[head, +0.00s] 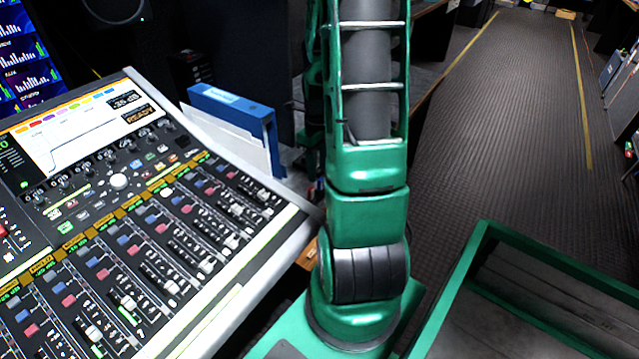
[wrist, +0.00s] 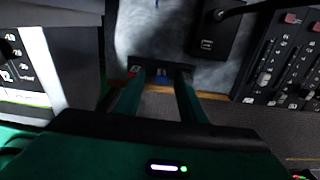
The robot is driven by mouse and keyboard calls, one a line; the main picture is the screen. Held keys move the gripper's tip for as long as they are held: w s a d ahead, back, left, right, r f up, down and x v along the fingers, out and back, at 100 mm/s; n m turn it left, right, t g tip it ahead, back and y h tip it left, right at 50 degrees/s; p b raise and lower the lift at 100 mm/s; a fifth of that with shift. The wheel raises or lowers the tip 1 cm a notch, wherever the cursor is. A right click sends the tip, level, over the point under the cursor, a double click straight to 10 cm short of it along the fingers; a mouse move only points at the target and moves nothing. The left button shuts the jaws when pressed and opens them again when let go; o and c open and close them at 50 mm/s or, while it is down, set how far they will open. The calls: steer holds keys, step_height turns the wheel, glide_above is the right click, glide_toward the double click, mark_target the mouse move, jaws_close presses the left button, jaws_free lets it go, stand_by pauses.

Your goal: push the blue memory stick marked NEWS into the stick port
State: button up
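In the wrist view, my gripper (wrist: 160,78) has its two green fingers apart, with a gap between them. A small blue piece (wrist: 160,75) with a pale mark, perhaps the NEWS memory stick, shows between the fingertips; its lettering is too small to read. It appears clear of both fingers. A black box (wrist: 222,32) stands up and to the right of the fingertips. It carries a small pale-edged mark that may be the stick port. In the head view, my arm hides this area, and neither my gripper nor the stick shows.
A small red piece (wrist: 133,72) shows by the left fingertip. The mixing console (head: 130,230) fills the left of the head view. A blue binder (head: 235,108) stands behind it. A green-rimmed tray (head: 465,265) is at lower right. The aisle floor (head: 520,130) is clear.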

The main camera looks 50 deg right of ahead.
steer(key=shift+s+d+f, duration=0.1)
steer(key=shift+s+f, duration=0.05)
steer(key=shift+f, duration=1.15)
steer(key=shift+s+d+f, duration=0.1)
steer(key=shift+f, duration=1.15)
jaws_close()
